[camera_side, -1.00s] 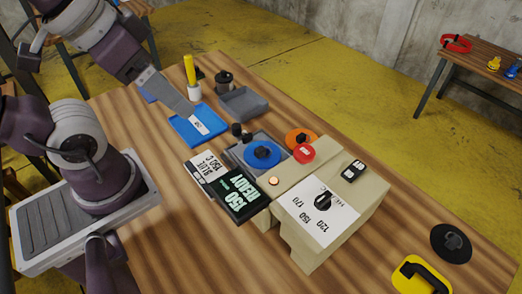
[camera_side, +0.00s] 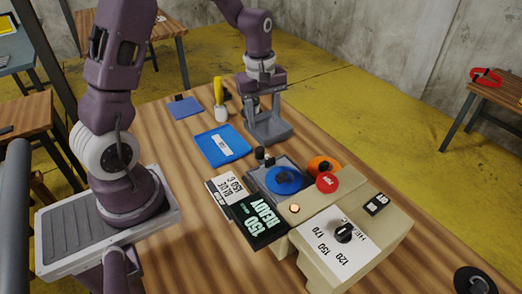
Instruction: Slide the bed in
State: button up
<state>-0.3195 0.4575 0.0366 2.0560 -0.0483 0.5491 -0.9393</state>
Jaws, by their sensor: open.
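The beige machine (camera_side: 368,240) stands on the wooden table, with a dial, a display reading 150 READY and a red button (camera_side: 327,182). A black knob (camera_side: 263,154) rises at the bed's far end.
An orange disc (camera_side: 323,164) sits beside the red button. A white card (camera_side: 227,187) lies by the display.

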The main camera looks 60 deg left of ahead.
aim_at(260, 148)
jog(key=a+f+n, duration=0.1)
jog(key=f, duration=0.1)
jog(key=a+f+n, duration=0.1)
jog(key=f, duration=0.2)
jog(key=f+g, duration=0.1)
jog(key=f, duration=0.1)
jog(key=shift+w+a+f+n, duration=0.25)
jog(key=shift+w+a+n, duration=0.05)
jog(key=shift+a+n, duration=0.1)
notch_tip(260, 148, down, 6)
jog(key=shift+f, duration=0.2)
jog(key=shift+c, duration=0.2)
grip_shut()
jog(key=shift+r, duration=0.1)
